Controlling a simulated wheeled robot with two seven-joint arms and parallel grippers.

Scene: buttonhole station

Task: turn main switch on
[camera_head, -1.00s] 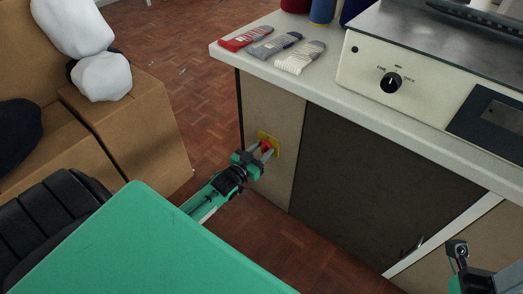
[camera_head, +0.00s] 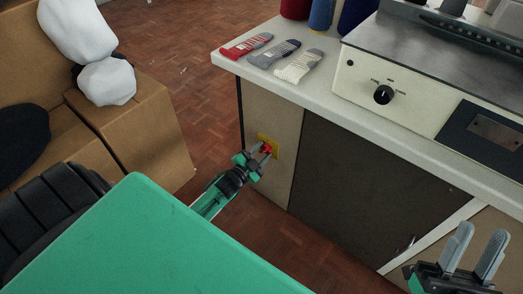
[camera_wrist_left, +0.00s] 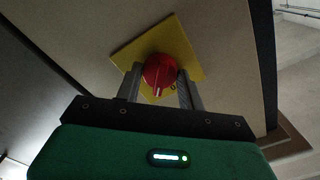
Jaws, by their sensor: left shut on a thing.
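The main switch is a red rotary knob (camera_wrist_left: 160,72) on a yellow plate (camera_wrist_left: 190,50), fixed to the beige side panel of the bench. In the head view the knob (camera_head: 266,149) and plate (camera_head: 273,143) are partly covered by my left gripper (camera_head: 262,156). My left gripper is shut on the red knob, with one finger on each side of it in the left wrist view (camera_wrist_left: 160,90). A pale mark on the knob points down toward the gripper in that view. My right gripper (camera_head: 475,250) is at the lower right, open and empty, its two grey fingers pointing up.
A dark cabinet door (camera_head: 355,180) is below. Cardboard boxes (camera_head: 140,130) with white bundles stand at left. Brown floor lies between.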

